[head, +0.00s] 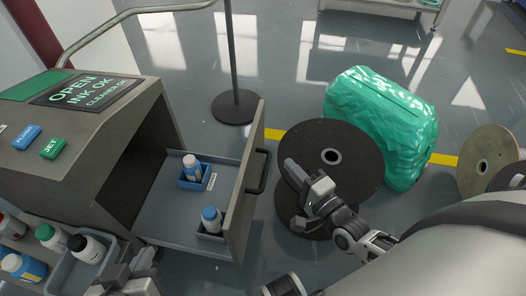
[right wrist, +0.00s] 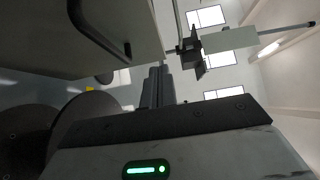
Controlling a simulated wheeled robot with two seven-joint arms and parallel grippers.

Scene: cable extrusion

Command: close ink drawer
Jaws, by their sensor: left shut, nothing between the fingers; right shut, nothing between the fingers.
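The grey ink drawer (head: 165,205) is pulled out of the cabinet (head: 75,135), with its front panel (head: 247,190) standing clear of the opening. Its dark handle (head: 259,172) is on the outer face. The drawer front also shows at upper left in the right wrist view (right wrist: 60,35), with the handle (right wrist: 108,38). My right gripper (head: 291,166) is shut and empty, just right of the handle and apart from it; its fingers (right wrist: 158,82) point toward the panel's side. My left gripper (head: 147,262) is shut and empty at the bottom, near the bottle tray.
More bottles (head: 88,247) stand in a tray at lower left. A dark spool (head: 350,165) and a green wrapped bundle (head: 380,125) stand right of the drawer. A post (head: 235,105) rises behind it.

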